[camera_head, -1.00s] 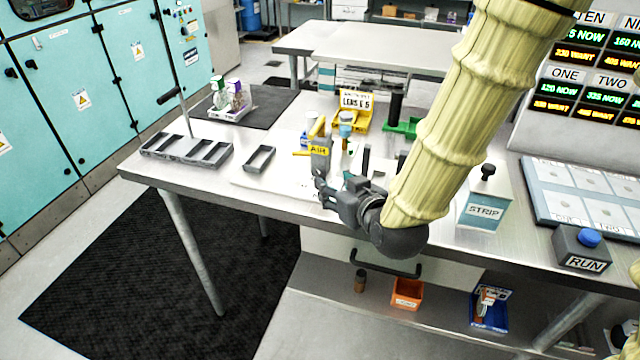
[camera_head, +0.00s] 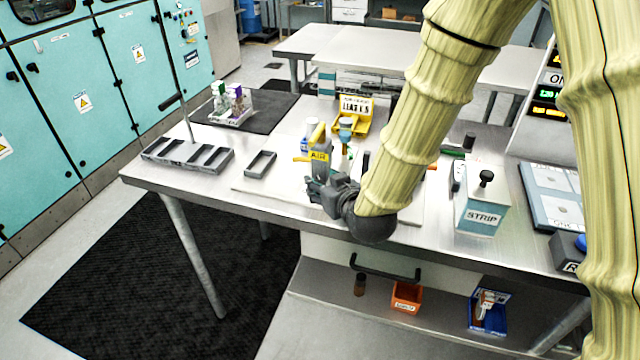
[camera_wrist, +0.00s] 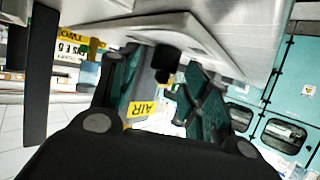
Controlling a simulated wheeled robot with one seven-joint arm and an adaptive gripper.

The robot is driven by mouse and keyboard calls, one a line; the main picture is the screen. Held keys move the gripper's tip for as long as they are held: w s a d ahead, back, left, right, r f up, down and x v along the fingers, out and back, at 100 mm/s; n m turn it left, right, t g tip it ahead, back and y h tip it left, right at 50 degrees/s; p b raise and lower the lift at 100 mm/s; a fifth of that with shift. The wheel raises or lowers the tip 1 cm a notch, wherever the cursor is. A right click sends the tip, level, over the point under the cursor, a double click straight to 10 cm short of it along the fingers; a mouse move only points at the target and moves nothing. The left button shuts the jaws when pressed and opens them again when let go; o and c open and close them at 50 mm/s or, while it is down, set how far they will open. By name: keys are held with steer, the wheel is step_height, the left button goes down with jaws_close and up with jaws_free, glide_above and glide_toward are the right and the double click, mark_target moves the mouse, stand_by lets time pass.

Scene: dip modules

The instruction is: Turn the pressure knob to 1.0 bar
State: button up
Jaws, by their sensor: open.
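The air unit (camera_head: 320,166) is a grey upright block with a yellow AIR label, standing near the front of the bench. In the wrist view its AIR label (camera_wrist: 141,109) appears upside down. A small black knob (camera_wrist: 166,60) sticks out in the wrist view, in the gap between my fingers. I cannot tell whether the fingers touch it, and no scale or pressure reading is legible. My gripper (camera_head: 317,186) is open, close in front of the lower part of the air unit. It also shows in the wrist view (camera_wrist: 161,66), with one finger on each side of the knob.
A STRIP box (camera_head: 482,208) stands to the right of my arm. A grey tray (camera_head: 260,162) and a slotted rack (camera_head: 187,153) lie to the left. A yellow stand (camera_head: 354,108) is behind the air unit. My arm hides much of the bench's right side.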

steer(key=c, duration=1)
steer(key=shift+c, duration=0.2)
steer(key=shift+w+d+n+g+y, duration=0.15)
steer(key=shift+n+g+y, duration=0.25)
steer(key=shift+n+y, duration=0.3)
steer(key=o, duration=1)
steer(key=shift+o, duration=0.2)
steer(key=shift+v, duration=3.85)
